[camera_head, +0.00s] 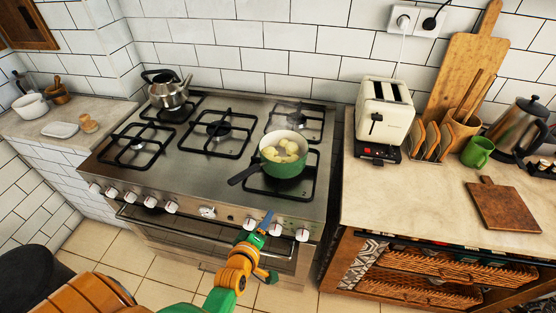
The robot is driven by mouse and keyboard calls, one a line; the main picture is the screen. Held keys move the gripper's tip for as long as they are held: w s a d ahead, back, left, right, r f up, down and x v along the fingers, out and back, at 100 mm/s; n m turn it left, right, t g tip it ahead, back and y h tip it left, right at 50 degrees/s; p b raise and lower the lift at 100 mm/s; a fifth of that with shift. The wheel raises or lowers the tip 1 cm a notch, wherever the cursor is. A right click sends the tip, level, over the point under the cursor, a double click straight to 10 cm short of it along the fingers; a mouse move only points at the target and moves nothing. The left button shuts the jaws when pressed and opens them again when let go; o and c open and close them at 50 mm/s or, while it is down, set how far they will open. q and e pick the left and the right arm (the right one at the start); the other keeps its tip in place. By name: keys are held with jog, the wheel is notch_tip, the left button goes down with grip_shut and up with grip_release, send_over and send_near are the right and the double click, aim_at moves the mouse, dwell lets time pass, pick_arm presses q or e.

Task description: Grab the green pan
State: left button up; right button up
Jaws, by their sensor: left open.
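The green pan (287,168) sits upright on the front right burner of the steel stove (190,175). Its black handle (244,175) points left and toward me. Several pale yellow round pieces (283,150) lie inside it. My left gripper (266,245) is in front of the stove by the control knobs, below the pan and apart from it. It is open, with nothing seen between its fingers. My right gripper is out of view.
A steel kettle (168,92) stands on the back left burner. Right of the stove, the counter (400,200) holds a toaster (383,112), a rack, a wooden utensil holder, a green mug (477,152) and a cutting board (502,207). Knobs (302,235) stick out along the stove front.

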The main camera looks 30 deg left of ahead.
aim_at(251, 173)
pick_arm(q)
jog(key=a+r+n+t+y, duration=0.1)
jog(key=r+n, duration=0.1)
jog(key=r, duration=0.1)
jog(key=w+a+r+n+y, duration=0.1)
jog(key=a+r, duration=0.1)
jog(key=r, duration=0.2)
jog(key=a+r+n+t+y, duration=0.1)
jog(key=a+r+n, duration=0.1)
jog(key=r, duration=0.2)
jog(key=shift+w+a+n+t, duration=0.2)
jog(key=shift+w+n+t, duration=0.1)
jog(key=shift+w, duration=0.05)
jog(key=b+x, duration=0.5)
jog(key=x, duration=0.1)
jog(key=shift+w+a, duration=0.1)
jog(key=shift+w, duration=0.25)
jog(key=shift+w+a, duration=0.1)
jog(key=shift+w, duration=0.2)
jog(key=shift+s+r, duration=0.1)
grip_shut()
jog(key=shift+r, duration=0.15)
